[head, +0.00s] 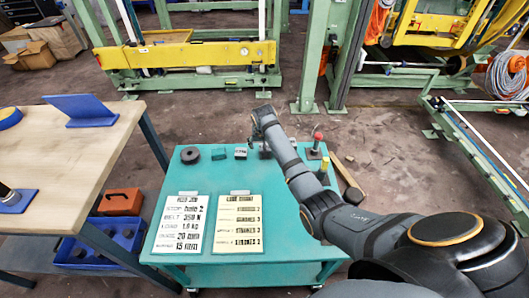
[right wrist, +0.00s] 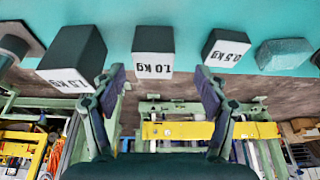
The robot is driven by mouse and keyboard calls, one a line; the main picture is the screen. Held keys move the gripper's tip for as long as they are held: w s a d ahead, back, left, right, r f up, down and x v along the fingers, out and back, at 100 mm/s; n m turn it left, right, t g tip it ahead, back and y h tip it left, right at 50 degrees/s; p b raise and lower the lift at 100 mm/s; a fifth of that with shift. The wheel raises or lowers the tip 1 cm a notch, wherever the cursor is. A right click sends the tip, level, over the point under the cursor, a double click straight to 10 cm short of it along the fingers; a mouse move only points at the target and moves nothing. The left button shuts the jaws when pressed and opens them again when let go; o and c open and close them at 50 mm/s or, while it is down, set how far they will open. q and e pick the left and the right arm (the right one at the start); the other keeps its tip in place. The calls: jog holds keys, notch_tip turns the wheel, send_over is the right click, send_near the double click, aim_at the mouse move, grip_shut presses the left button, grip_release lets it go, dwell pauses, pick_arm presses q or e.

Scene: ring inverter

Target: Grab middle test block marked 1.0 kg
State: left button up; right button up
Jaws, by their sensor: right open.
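The middle test block (right wrist: 153,50) is dark with a white face reading 1.0 kg; it stands on the teal table in the right wrist view. My right gripper (right wrist: 162,85) is open and empty, its fingers short of the block and roughly to either side of it. In the head view this gripper is at the table's far edge, mostly hidden by my arm. A block marked 0.5 kg (right wrist: 226,48) stands to the right in the wrist view. A larger dark block (right wrist: 72,60) stands to the left, its label tilted and hard to read. My left gripper is not in view.
A teal block (right wrist: 284,54) stands beyond the 0.5 kg block. A red-knobbed post (head: 317,140) stands right of my arm. A wooden bench (head: 60,165) is at left.

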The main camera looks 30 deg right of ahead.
jog(key=shift+d+f, duration=0.15)
jog(key=shift+f, duration=0.2)
jog(key=x, duration=0.2)
jog(key=b+x, duration=0.1)
jog(key=x, duration=0.1)
jog(key=shift+s+d, duration=0.1)
jog(key=shift+d, duration=0.15)
jog(key=shift+f, duration=0.25)
jog(key=shift+r, duration=0.1)
jog(key=shift+c, duration=0.9)
grip_shut()
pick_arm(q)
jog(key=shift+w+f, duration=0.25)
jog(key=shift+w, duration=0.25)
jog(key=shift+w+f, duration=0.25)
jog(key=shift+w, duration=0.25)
pick_arm(e)
jog(key=shift+r, duration=0.1)
